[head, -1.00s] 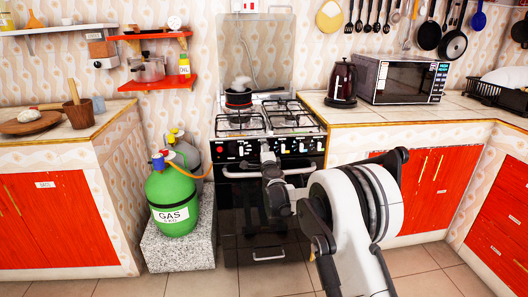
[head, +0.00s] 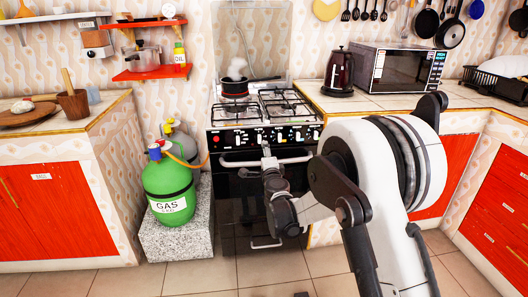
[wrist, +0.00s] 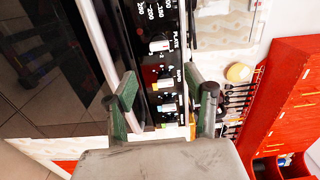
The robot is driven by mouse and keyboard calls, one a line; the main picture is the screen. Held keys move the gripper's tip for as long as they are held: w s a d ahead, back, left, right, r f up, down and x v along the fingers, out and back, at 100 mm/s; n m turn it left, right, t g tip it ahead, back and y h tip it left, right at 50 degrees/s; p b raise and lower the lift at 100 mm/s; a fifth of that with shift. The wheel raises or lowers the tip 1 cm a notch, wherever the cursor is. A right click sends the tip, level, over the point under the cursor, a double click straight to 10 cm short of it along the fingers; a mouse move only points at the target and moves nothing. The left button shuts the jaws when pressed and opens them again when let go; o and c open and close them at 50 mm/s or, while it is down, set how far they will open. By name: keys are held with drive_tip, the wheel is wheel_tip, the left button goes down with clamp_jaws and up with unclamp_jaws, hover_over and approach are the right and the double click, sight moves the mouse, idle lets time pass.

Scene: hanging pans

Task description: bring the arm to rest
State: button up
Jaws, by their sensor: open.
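My gripper (head: 267,160) is in front of the stove (head: 262,130), near the level of the oven handle in the head view. In the wrist view my gripper (wrist: 165,98) has its two green-edged fingers spread apart with nothing between them. The stove's control panel with its knobs (wrist: 160,80) lies beyond the fingers; whether a finger touches the stove cannot be told. My arm reaches from the lower right of the head view and covers part of the red cabinets.
A green gas cylinder (head: 168,190) is on a stone block to the left. The kettle (head: 339,72) and microwave (head: 398,72) stand on the right counter, with pans (head: 450,33) hanging above. The floor (head: 210,275) in front is mostly clear.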

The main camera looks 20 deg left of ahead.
idle(0.4)
drive_tip(key=s+d+r+n+g+y, duration=0.1)
drive_tip(key=s+d+r+n, duration=0.3)
drive_tip(key=d+r, duration=0.7)
drive_tip(key=s+d+r+n+g, duration=0.2)
drive_tip(key=s+d+r+n, duration=0.3)
drive_tip(key=s+d+r, duration=0.4)
drive_tip(key=s+d+f+n+g+h, duration=0.25)
drive_tip(key=s+d+f+h, duration=0.3)
drive_tip(key=s+d, duration=1.1)
drive_tip(key=s+d+f+n+g+h, duration=0.1)
drive_tip(key=s+d+f+g+h, duration=0.45)
drive_tip(key=s+d, duration=1.05)
wheel_tip(320, 180, up, 11)
drive_tip(key=a+t+y+p, duration=0.1)
drive_tip(key=t+p, duration=0.1)
drive_tip(key=p, duration=1.1)
drive_tip(key=shift+a+y, duration=0.3)
drive_tip(key=shift+a, duration=0.1)
